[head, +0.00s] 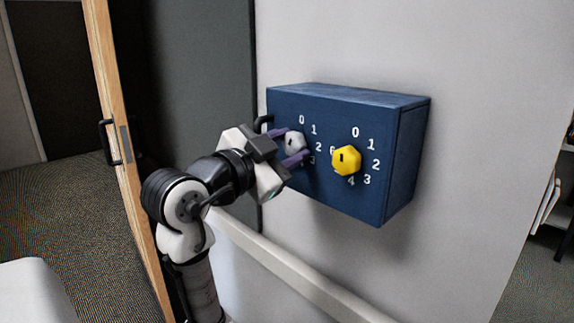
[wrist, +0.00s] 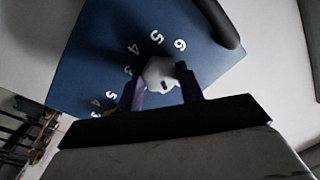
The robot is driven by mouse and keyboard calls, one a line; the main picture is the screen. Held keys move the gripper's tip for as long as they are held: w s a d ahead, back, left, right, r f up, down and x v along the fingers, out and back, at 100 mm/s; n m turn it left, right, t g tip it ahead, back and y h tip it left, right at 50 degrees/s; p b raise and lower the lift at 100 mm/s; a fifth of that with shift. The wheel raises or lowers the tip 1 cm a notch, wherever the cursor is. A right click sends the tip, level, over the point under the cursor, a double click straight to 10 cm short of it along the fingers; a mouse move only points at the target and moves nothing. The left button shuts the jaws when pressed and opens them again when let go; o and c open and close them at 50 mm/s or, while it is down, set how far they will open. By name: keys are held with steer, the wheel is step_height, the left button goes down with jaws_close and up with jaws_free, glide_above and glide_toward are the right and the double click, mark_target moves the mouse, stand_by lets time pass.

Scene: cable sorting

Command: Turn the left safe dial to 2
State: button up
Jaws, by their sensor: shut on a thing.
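The left safe dial (head: 294,142) is a grey-white faceted knob on the front of a blue safe (head: 350,93). White numbers ring it, partly hidden by my gripper. My gripper (head: 297,143) reaches in from the left, its purple fingers shut on opposite sides of this dial. In the wrist view the left dial (wrist: 158,71) sits between the fingertips (wrist: 160,79). A dark mark shows on its lower part, away from the visible 4, 5 and 6. I cannot tell which number it points at.
A yellow dial (head: 346,160) with its own numbers stands right of the left dial, close to my lower finger. A black handle (head: 262,123) sticks out at the safe's left edge. A pale rail (head: 285,265) runs along the wall below.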

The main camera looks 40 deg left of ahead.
steer(key=m+b, duration=0.3)
steer(key=m, duration=0.1)
steer(key=m+h+b, duration=0.1)
steer(key=m+b, duration=0.1)
steer(key=m, duration=0.1)
steer(key=shift+f+b, duration=0.25)
steer(key=shift+b, duration=0.1)
steer(key=m+b, duration=0.1)
steer(key=m, duration=0.2)
steer(key=m+b, duration=0.2)
steer(key=m, duration=0.1)
steer(key=shift+a+r+t+h, duration=0.1)
steer(key=shift+r+t+h, duration=0.05)
steer(key=shift+t+h, duration=0.2)
steer(key=shift+m, duration=0.4)
steer(key=o, duration=1)
steer(key=s, duration=0.4)
steer(key=s+f+b, duration=0.1)
steer(key=s, duration=0.4)
steer(key=s+a+b, duration=0.1)
steer(key=s, duration=0.3)
steer(key=shift+s+f, duration=0.15)
steer(key=shift+s, duration=0.2)
